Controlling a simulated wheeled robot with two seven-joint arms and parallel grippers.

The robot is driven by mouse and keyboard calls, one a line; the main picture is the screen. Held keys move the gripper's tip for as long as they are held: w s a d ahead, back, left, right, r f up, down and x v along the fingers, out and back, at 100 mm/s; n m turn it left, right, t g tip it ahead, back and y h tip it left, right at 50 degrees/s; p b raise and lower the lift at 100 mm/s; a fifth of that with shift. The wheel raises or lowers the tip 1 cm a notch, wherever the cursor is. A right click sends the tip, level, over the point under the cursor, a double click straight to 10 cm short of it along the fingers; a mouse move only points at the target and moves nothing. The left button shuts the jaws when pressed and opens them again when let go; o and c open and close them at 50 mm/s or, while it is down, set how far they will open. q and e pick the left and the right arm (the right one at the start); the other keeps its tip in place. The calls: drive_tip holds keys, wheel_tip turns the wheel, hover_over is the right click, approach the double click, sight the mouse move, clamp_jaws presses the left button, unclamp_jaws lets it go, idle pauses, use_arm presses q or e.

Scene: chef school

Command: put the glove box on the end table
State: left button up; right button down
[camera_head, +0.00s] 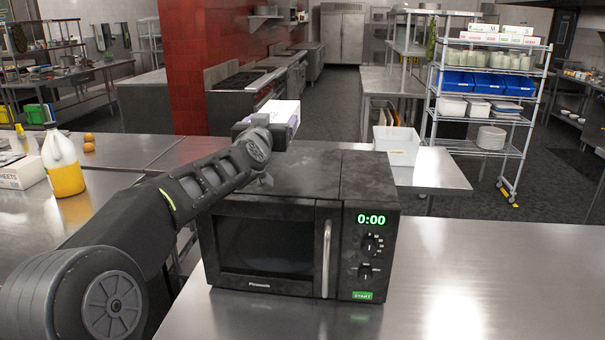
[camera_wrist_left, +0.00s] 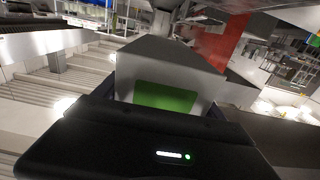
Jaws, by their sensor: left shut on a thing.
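The glove box (camera_head: 280,108), a small white box with a purple-blue side, is held above and behind the microwave in the head view. My left gripper (camera_head: 266,130) is shut on it. In the left wrist view the glove box (camera_wrist_left: 160,60) shows a grey-white face with a green patch, between the fingers of my left gripper (camera_wrist_left: 160,112). My left arm hides part of the box in the head view. I cannot tell which table is the end table. My right gripper is not in view.
A black microwave (camera_head: 270,240) stands on the steel counter (camera_head: 480,270), under my left forearm. A white bin (camera_head: 397,146) sits on a table behind it. A wire shelf rack (camera_head: 490,130) stands at the right. A yellow-filled jug (camera_head: 62,165) stands at the left. The right counter is clear.

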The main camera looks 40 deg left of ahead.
use_arm(q)
drive_tip(key=shift+f+b, duration=1.45)
drive_tip(key=shift+f, duration=1.5)
drive_tip(key=shift+f, duration=1.95)
drive_tip(key=shift+f+b, duration=0.15)
drive_tip(key=shift+b, duration=0.25)
drive_tip(key=o, duration=1.7)
